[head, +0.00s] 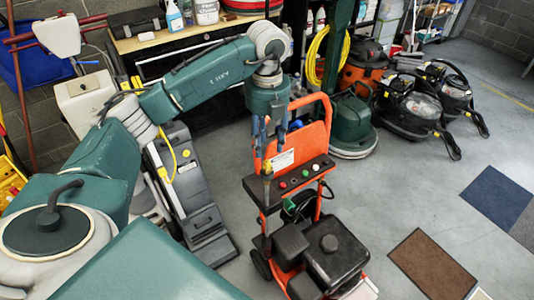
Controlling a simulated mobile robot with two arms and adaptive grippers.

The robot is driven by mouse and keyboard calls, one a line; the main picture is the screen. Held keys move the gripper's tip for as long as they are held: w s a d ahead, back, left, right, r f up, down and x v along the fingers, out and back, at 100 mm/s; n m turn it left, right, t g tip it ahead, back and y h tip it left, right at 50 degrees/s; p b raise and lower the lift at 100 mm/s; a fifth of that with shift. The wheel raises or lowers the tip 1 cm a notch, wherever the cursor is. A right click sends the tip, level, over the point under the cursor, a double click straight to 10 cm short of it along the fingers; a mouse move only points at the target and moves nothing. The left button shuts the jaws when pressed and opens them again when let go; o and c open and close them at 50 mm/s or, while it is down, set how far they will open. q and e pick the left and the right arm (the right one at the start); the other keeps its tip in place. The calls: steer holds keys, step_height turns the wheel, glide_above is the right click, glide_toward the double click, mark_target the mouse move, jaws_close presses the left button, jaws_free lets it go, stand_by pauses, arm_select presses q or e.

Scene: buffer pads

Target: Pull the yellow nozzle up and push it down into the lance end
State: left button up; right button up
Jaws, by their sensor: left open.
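An orange upright machine (316,140) with a dark shelf panel (315,176) stands in the middle of the head view. Small coloured pieces, red, green and white, sit on the panel. A small yellowish piece (267,167) shows at the panel's left end, at the top of a dark upright rod; it is too small to tell whether it is the yellow nozzle or part of the lance. My left gripper (262,142) points down above this piece, open, with blue fingers. I cannot tell whether the fingers touch anything. My right gripper is not in view.
A black engine (330,245) sits low at the machine's front. A grey floor machine (190,190) stands to the left. A workbench (150,42) is behind my arm. Vacuum cleaners (410,112) stand at the back right. The floor to the right is open, with a brown mat (432,265).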

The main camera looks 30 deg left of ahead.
arm_select(q)
step_height(320, 180, up, 6)
steer(key=shift+f, duration=0.1)
stand_by(0.5)
